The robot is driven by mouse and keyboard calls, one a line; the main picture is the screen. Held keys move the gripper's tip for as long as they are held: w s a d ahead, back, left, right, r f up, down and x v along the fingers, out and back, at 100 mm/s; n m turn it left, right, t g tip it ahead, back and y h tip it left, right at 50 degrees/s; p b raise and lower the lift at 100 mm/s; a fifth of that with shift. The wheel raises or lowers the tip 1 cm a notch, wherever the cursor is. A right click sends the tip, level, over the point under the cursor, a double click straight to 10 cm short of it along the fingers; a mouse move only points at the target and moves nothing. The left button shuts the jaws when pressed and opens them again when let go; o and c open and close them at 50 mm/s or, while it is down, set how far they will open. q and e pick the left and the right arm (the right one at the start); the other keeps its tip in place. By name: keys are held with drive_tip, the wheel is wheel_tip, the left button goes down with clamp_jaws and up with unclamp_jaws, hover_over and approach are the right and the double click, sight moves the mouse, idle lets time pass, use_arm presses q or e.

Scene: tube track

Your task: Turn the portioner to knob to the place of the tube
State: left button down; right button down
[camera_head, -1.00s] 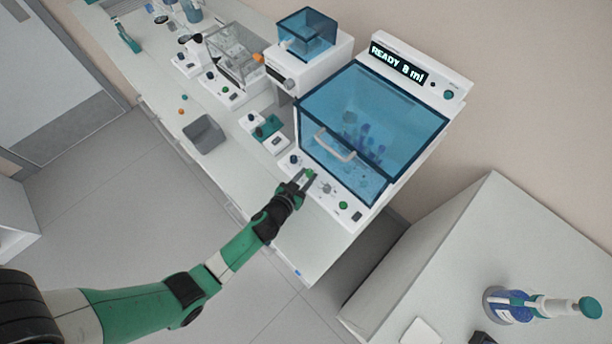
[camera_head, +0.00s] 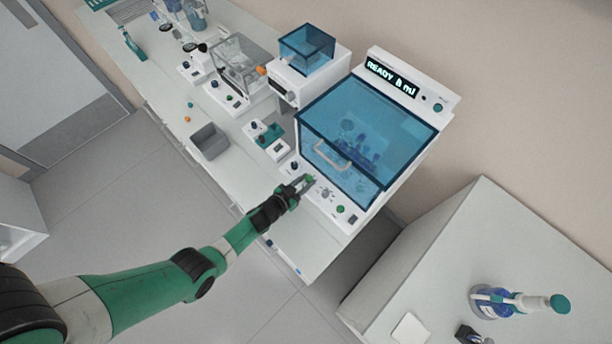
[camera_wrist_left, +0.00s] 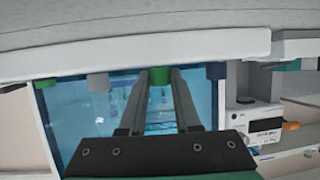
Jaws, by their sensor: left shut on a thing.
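The portioner is the white machine with a clear blue hood (camera_head: 368,130) and a display (camera_head: 391,78) that seems to read "READY 8 ml". Blue-capped tubes (camera_head: 360,158) show dimly behind the hood. Its front panel carries a green knob (camera_head: 311,178), a grey dial (camera_head: 327,193), and blue and green knobs near its ends. My left gripper (camera_head: 306,182) is shut on the green knob at the panel. In the left wrist view this green knob (camera_wrist_left: 160,76) sits between the two fingertips. The knob's pointer and markings cannot be made out. My right gripper is not in view.
A hood handle (camera_head: 333,153) juts out just above the panel. A grey bin (camera_head: 209,141) and small devices (camera_head: 266,137) stand on the bench to the left. A separate table (camera_head: 480,250) with a bottle is at the lower right.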

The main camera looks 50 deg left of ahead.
use_arm(q)
drive_tip(key=shift+w+a+r+m+h+p, duration=0.1)
drive_tip(key=shift+a+r+m+h+p, duration=0.2)
drive_tip(key=shift+m+h+p, duration=0.35)
drive_tip(key=shift+m+h, duration=0.25)
drive_tip(key=shift+h, duration=0.1)
drive_tip(key=h, duration=0.1)
drive_tip(key=m+h+b, duration=0.2)
drive_tip(key=shift+a+f, duration=0.2)
drive_tip(key=shift+a, duration=0.05)
drive_tip(key=shift+r+m+g+h+b, duration=0.15)
drive_tip(key=shift+m+g+h+b, duration=0.25)
drive_tip(key=shift+m+h+b, duration=0.6)
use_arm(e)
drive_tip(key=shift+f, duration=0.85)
use_arm(q)
drive_tip(key=c, duration=0.6)
unclamp_jaws()
drive_tip(key=shift+s, duration=0.2)
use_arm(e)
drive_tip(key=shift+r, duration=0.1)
